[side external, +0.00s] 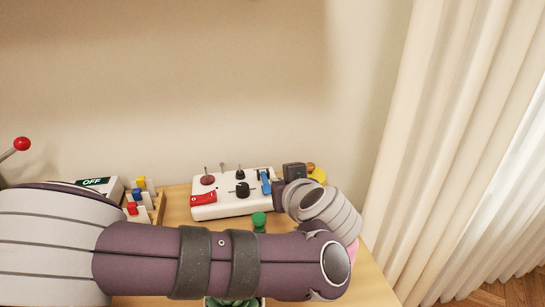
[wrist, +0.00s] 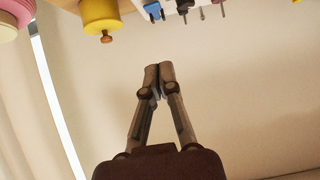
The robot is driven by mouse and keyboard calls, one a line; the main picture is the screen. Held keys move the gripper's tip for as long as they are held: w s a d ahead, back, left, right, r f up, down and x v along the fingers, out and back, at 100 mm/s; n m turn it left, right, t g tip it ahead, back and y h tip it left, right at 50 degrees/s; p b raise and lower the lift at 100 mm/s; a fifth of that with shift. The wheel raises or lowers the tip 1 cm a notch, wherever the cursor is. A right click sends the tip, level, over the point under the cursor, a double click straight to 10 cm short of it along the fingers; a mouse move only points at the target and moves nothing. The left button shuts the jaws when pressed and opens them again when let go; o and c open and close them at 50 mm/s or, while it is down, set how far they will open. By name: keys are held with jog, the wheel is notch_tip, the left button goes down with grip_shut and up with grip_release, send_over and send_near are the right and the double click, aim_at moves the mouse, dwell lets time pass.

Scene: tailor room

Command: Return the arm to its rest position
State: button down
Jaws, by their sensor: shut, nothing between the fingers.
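My gripper (wrist: 158,78) is shut and empty in the wrist view, its two fingertips together in front of a bare pale wall. In the side external view my arm stretches across the front of the table and bends back at the right. My fingers cannot be made out there, hidden behind my wrist.
A white switch panel (side external: 232,208) stands mid-table, close to my wrist. A yellow object (wrist: 101,15) is beside it. Curtains (side external: 440,130) hang right.

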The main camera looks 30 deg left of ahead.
jog(key=s+a+r+m+g+h, duration=0.1)
jog(key=s+a+r+g+h, duration=0.15)
jog(key=a, duration=0.35)
jog(key=s+a+r+m+g+h, duration=0.1)
jog(key=s+a+r+g+h, duration=0.15)
jog(key=a, duration=0.35)
jog(key=s+a+r+m+t+h, duration=0.1)
jog(key=s+r+m+t+h, duration=0.1)
jog(key=s+m, duration=0.5)
jog(key=s+h, duration=0.1)
jog(key=s, duration=0.4)
jog(key=shift+a, duration=0.35)
jog(key=shift+r, duration=0.15)
